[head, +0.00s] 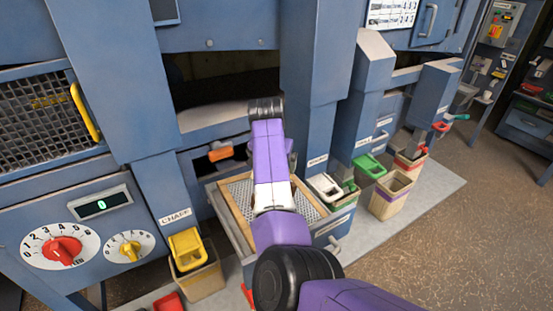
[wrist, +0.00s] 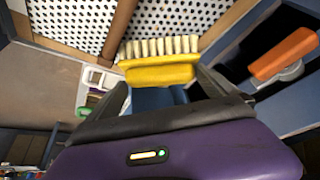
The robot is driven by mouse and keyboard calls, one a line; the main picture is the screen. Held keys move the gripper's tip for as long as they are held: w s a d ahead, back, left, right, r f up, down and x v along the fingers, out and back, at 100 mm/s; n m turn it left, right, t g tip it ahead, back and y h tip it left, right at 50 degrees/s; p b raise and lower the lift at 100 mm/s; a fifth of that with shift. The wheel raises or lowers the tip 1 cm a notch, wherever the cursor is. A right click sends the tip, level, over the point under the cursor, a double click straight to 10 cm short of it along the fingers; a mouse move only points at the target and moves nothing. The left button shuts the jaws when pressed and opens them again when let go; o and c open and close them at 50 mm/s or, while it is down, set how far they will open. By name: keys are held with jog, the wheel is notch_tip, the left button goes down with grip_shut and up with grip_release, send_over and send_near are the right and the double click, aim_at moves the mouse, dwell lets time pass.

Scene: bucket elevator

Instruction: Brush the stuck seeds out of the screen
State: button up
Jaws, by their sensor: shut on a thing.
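The screen (wrist: 70,18) is a pale perforated sheet in a wooden frame with a wooden bar across it. In the head view the screen (head: 240,190) sits in a blue drawer-like tray, partly hidden by my arm. My gripper (wrist: 165,80) is shut on a brush (wrist: 158,73) with a yellow body and cream bristles. The bristles point at the screen and overlap its near edge in the wrist view; I cannot tell whether they touch. In the head view my arm hides the brush and fingertips. I cannot make out individual stuck seeds.
An orange handle (wrist: 285,52) is right of the screen in the wrist view. A yellow chute (head: 187,248) stands left of the tray; white (head: 325,187), green (head: 368,166) and red (head: 408,160) ones stand right. Blue machine posts rise behind; open floor lies right.

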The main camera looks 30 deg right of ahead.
jog(key=shift+s+a+r+p, duration=0.15)
jog(key=shift+a+p, duration=0.45)
jog(key=shift+a, duration=0.9)
jog(key=shift+s+a+r+p, duration=0.15)
jog(key=shift+a+p, duration=0.4)
jog(key=shift+a, duration=0.95)
jog(key=shift+c, duration=0.2)
jog(key=shift+a+r+p, duration=0.2)
jog(key=shift+a+p, duration=0.05)
jog(key=shift+a, duration=1.6)
jog(key=shift+a+r+p, duration=0.2)
jog(key=shift+a, duration=1.6)
jog(key=shift+w+a+r, duration=0.1)
jog(key=shift+w, duration=0.3)
jog(key=d, duration=1.7)
jog(key=shift+w+a+r, duration=0.1)
jog(key=a+r, duration=0.1)
jog(key=a, duration=1.2)
jog(key=shift+a+r, duration=0.2)
jog(key=shift+r, duration=0.2)
